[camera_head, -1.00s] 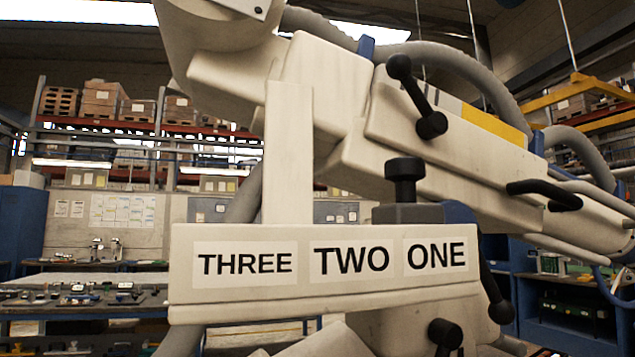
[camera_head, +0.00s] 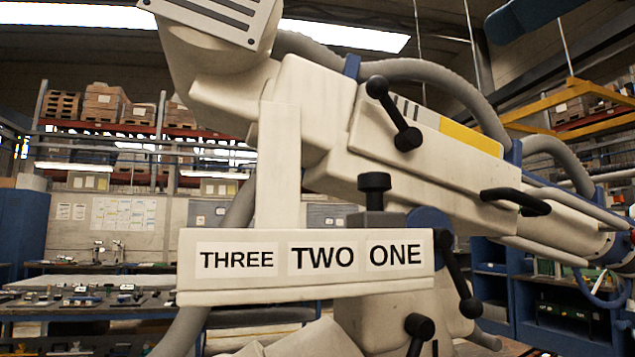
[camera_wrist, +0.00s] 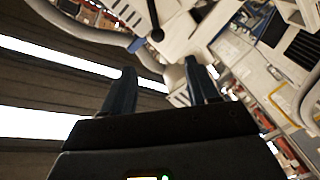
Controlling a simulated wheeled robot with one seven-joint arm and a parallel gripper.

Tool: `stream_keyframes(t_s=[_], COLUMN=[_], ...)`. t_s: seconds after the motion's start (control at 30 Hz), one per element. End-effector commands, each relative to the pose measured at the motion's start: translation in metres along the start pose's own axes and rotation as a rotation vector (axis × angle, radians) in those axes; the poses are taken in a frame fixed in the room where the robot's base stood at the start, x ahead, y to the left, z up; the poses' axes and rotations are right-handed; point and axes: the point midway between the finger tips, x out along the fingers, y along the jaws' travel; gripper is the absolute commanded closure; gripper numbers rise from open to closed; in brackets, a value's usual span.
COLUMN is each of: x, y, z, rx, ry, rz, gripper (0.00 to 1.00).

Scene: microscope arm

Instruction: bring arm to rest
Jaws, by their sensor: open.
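A large cream jointed microscope arm (camera_head: 430,170) fills the middle of the head view, slanting from a boxy head (camera_head: 222,20) at upper left down to the right. It has black clamp knobs (camera_head: 394,112) and a black handle (camera_head: 516,200). A cream bar (camera_head: 305,290) reading THREE TWO ONE stands before it. My gripper (camera_wrist: 160,68) shows in the wrist view, its two dark blue fingers apart and nothing seen between them. Cream parts of the arm (camera_wrist: 185,38) lie beyond the fingertips; I cannot tell the gap.
A grey hose (camera_head: 430,72) arches over the arm. Shelves with boxes (camera_head: 103,100) and a bench with small parts (camera_head: 85,300) stand behind at left. A yellow overhead beam (camera_head: 570,95) is at right. A dark blue part (camera_head: 530,18) juts in at top right.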

Motion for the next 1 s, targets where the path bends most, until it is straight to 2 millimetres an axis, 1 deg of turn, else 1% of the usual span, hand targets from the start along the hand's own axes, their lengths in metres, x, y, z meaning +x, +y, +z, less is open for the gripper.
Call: stream_keyframes(t_s=[0.17, 0.27, 0.43, 0.57, 0.77, 0.87, 1.0], x=[0.013, 0.023, 0.042, 0.054, 0.068, 0.073, 0.076], y=[0.001, 0.0, -0.007, -0.017, -0.042, -0.06, -0.091], z=[0.023, 0.042, 0.083, 0.117, 0.173, 0.203, 0.242], rx=[0.116, 0.206, 0.379, 0.504, 0.681, 0.761, 0.86], ry=[0.068, 0.118, 0.199, 0.245, 0.283, 0.287, 0.28], rz=[0.002, 0.009, 0.039, 0.072, 0.137, 0.176, 0.232], gripper=[0.41, 0.41, 0.41, 0.41, 0.41, 0.41, 0.41])
